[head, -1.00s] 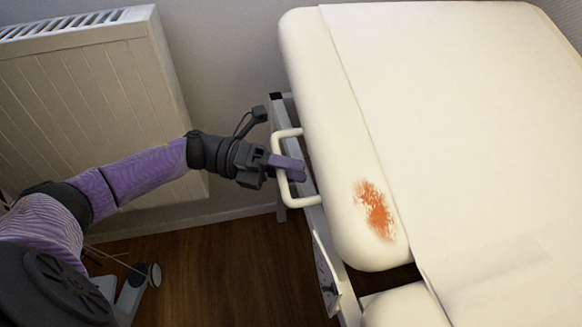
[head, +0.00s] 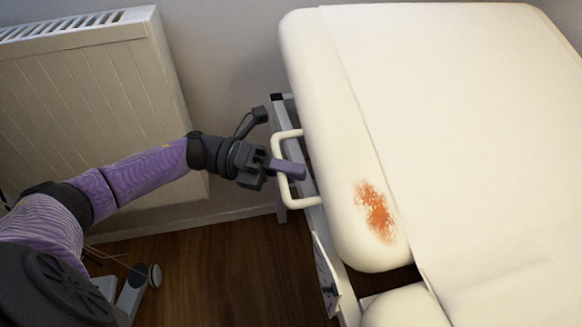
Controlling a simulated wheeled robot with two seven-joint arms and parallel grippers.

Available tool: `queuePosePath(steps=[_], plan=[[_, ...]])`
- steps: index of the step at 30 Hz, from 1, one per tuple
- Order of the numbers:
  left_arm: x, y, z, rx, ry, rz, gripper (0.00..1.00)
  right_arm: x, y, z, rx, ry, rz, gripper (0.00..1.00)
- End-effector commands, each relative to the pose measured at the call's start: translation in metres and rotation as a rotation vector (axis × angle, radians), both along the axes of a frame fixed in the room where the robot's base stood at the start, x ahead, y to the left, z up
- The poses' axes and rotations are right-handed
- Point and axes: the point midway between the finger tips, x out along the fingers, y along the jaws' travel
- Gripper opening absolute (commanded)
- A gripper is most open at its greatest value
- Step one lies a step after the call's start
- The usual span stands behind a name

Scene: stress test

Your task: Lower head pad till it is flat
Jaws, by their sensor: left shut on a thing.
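The head pad (head: 330,110) is a cream cushion of the couch, on the right of the head view, with a white paper sheet (head: 450,110) over it and an orange-red stain (head: 375,211) near its left edge. A white loop handle (head: 277,180) sticks out from the frame at the pad's left side. My left gripper (head: 290,170) is at this handle, its purple fingers shut on it. The pad's hinge and underside are mostly hidden, and I cannot tell its exact tilt. My right gripper is not in view.
A white radiator (head: 90,110) stands against the wall at the left. Another cream cushion (head: 405,308) begins below the head pad, across a dark gap.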

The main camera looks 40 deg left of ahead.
Motion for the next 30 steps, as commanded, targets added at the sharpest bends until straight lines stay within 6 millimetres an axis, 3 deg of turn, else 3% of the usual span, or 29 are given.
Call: queuePosePath(steps=[23,30], plan=[[0.0,0.0,-0.002,-0.001,0.003,0.001,0.0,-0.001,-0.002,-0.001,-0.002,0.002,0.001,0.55],[-0.001,-0.001,-0.052,-0.166,0.154,0.002,0.0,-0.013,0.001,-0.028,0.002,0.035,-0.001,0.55]])
